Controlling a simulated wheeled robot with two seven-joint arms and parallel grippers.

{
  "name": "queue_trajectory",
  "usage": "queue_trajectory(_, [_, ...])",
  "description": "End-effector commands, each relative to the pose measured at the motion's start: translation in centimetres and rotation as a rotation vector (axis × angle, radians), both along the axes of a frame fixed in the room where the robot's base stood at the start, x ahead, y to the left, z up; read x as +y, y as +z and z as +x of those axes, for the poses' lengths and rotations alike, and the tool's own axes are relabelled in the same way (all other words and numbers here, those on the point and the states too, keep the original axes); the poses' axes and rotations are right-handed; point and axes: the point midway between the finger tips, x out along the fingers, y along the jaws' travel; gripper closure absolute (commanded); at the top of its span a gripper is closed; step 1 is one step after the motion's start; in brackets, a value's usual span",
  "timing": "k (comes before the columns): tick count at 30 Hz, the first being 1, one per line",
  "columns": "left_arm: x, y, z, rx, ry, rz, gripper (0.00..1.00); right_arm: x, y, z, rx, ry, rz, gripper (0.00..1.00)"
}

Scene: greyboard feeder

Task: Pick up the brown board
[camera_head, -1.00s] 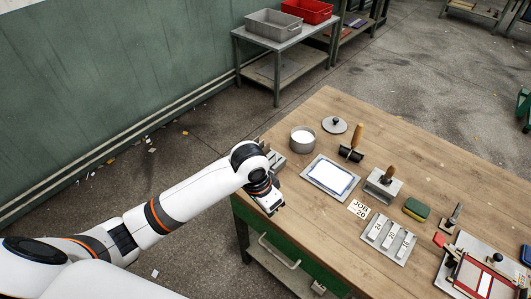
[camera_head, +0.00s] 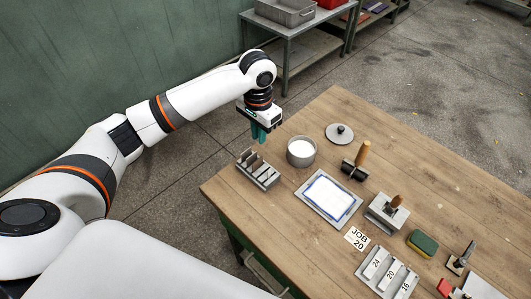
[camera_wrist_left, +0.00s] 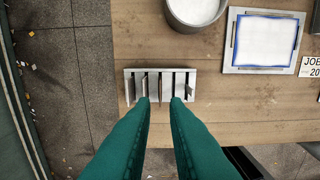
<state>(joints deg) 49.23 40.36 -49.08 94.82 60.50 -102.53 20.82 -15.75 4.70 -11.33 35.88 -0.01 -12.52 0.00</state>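The rack also shows in the left wrist view (camera_wrist_left: 188,73). One thin edge there looks brownish, perhaps the brown board (camera_wrist_left: 145,84), but the boards are too small to tell apart surely. My left gripper (camera_head: 261,138) points down with teal fingers, above and behind the rack in the head view. My right gripper is not in view.
A round pot (camera_head: 301,152) of white material stands close beside the rack. A tray with a blue-edged white sheet (camera_head: 329,196), a roller (camera_head: 357,160), a lid (camera_head: 339,133) and a numbered block holder (camera_head: 387,273) lie farther right. The wooden table (camera_head: 235,195) is clear near its left edge.

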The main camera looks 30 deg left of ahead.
Motion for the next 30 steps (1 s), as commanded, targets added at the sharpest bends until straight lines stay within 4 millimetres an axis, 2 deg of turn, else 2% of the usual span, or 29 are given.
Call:
queue_trajectory(3, [0.1, -1.4, -0.1, 0.006, 0.003, 0.003, 0.86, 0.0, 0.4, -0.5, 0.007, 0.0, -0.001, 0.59])
queue_trajectory(9, [0.1, -4.8, -0.2, 0.004, 0.002, 0.003, 0.86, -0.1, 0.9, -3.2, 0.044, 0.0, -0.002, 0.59])
queue_trajectory(12, [0.1, -6.0, -0.1, 0.003, 0.002, 0.001, 0.86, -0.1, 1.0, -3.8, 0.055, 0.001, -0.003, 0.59])
queue_trajectory(17, [0.1, -7.0, -0.2, 0.003, 0.002, 0.002, 0.86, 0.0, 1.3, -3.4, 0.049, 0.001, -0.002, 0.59])
queue_trajectory(24, [0.3, -10.4, -0.8, 0.003, 0.001, 0.001, 0.86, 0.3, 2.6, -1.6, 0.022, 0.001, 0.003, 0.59])
queue_trajectory(30, [0.3, -11.9, -0.7, 0.0, 0.0, 0.002, 0.86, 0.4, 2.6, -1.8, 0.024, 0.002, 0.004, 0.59])
